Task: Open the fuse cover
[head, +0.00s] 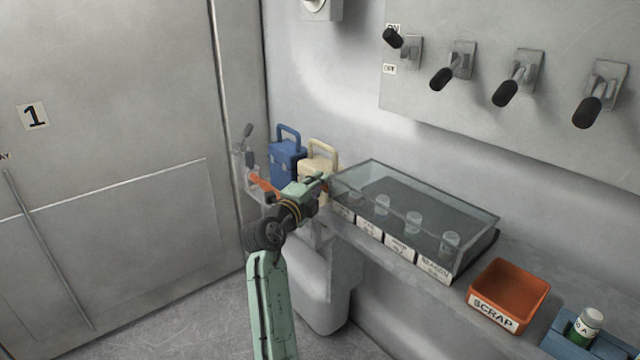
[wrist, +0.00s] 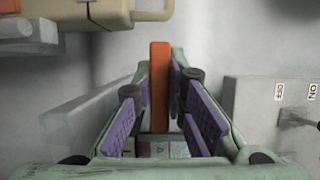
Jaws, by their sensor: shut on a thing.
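The fuse cover (head: 425,190) is a clear glass box with a dark frame on the ledge in the head view. Several glass fuses (head: 413,222) stand under it, and it looks closed. My gripper (head: 318,183) is at its left end. In the wrist view, my gripper (wrist: 160,75) is shut on an orange bar (wrist: 160,85) between its purple pads. I cannot tell whether the bar is joined to the cover.
A blue box (head: 286,163) and a cream box (head: 317,160) stand behind my gripper. An orange SCRAP bin (head: 508,292) and a bottle (head: 586,325) in a blue holder are at right. Several black-handled levers (head: 508,92) stick out of the wall above the cover.

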